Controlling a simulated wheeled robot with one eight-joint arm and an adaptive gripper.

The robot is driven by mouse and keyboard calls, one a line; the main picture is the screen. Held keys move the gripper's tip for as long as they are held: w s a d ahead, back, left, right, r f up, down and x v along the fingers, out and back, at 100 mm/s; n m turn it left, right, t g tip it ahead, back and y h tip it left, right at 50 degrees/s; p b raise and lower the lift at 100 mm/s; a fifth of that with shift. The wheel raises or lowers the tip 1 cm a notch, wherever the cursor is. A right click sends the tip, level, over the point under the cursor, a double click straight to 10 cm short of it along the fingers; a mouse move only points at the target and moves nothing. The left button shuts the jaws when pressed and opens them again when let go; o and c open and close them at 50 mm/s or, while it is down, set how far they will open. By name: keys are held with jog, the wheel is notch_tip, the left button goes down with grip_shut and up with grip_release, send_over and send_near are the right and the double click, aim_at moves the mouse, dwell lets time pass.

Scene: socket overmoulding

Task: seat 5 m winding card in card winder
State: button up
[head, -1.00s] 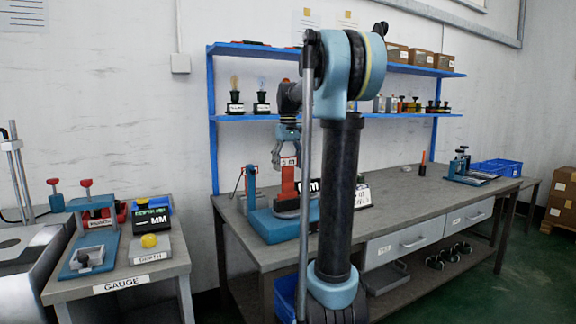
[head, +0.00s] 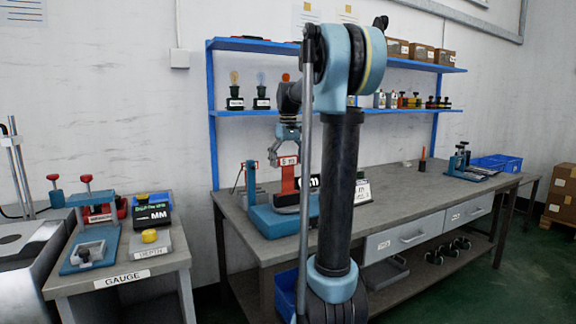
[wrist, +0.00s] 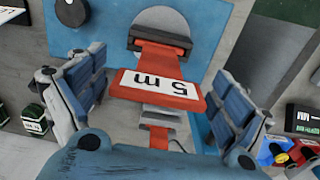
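The 5 m winding card (wrist: 160,87) is red with a white "5 m" label. In the wrist view it stands between my gripper's fingers, with its far end at a dark slot on the blue card winder (wrist: 205,25). In the head view the card (head: 289,180) stands upright on the winder's blue base (head: 272,222). My gripper (wrist: 160,80) is open, one finger on each side of the card with visible gaps. In the head view my gripper (head: 283,158) is at the card's top. How deep the card sits is hidden.
My arm hides part of the bench (head: 400,205) and a black label stand beside the winder. A blue shelf (head: 400,112) runs behind. A side table with gauges (head: 88,245) stands left. A blue bin (head: 497,164) sits at the bench's right end.

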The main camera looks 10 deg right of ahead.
notch_tip(320, 180, up, 12)
jog(key=shift+f, duration=0.1)
dwell(0.8)
